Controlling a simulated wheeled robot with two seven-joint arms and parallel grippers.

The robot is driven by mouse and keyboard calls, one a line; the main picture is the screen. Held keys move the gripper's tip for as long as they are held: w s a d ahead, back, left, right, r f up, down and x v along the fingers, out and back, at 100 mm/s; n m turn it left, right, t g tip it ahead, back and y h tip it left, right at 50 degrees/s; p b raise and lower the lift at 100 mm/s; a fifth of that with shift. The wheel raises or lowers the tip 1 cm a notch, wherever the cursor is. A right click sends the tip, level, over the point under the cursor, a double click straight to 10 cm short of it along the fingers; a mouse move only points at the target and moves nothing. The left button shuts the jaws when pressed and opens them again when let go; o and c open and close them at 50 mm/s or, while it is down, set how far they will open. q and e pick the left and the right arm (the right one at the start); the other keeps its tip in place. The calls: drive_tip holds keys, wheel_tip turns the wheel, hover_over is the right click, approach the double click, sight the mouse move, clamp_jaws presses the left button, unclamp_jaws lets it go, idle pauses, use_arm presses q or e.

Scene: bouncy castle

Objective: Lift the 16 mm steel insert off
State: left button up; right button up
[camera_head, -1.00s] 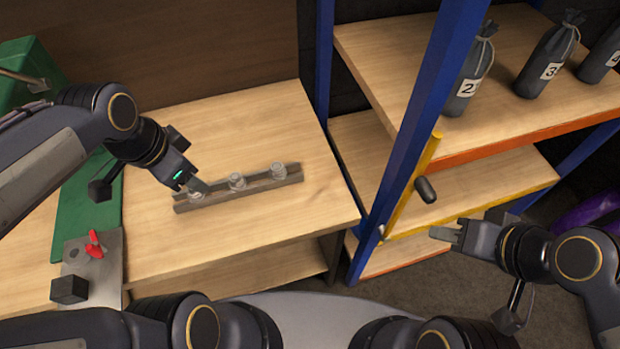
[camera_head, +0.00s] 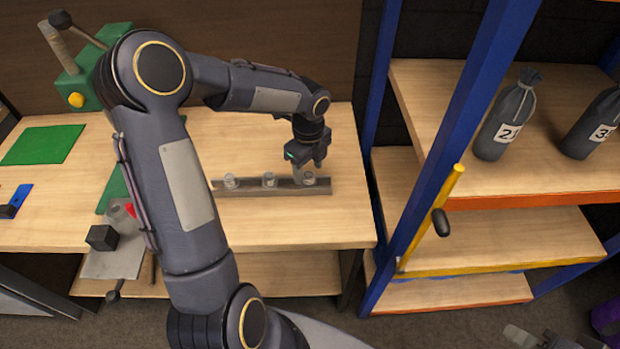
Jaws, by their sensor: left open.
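A grey rail (camera_head: 250,190) lies on the wooden workbench and carries three small metal inserts in a row: a left one (camera_head: 231,181), a middle one (camera_head: 269,180) and a right one (camera_head: 310,178). No size marking is readable, so I cannot tell which is the 16 mm one. My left gripper (camera_head: 307,170) is open and points down at the right insert, with its fingertips close around or just above it. I cannot tell whether they touch it. My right gripper (camera_head: 520,336) is at the bottom right edge, away from the bench, its jaws unclear.
A green machine (camera_head: 85,75) and a black block (camera_head: 102,237) are at left. The bench behind the rail is clear.

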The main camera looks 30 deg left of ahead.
use_arm(q)
wheel_tip(320, 180, down, 2)
drive_tip(key=shift+f, duration=0.2)
clamp_jaws()
drive_tip(key=shift+r, duration=0.2)
drive_tip(key=shift+r, duration=0.3)
wheel_tip(320, 180, up, 2)
drive_tip(key=shift+r, duration=0.1)
drive_tip(key=s+d+r+b, duration=0.1)
drive_tip(key=s+d+r, duration=0.3)
drive_tip(key=s+r, duration=0.6)
drive_tip(key=s, duration=0.3)
drive_tip(key=shift+s+d, duration=0.15)
drive_tip(key=shift+s, duration=0.05)
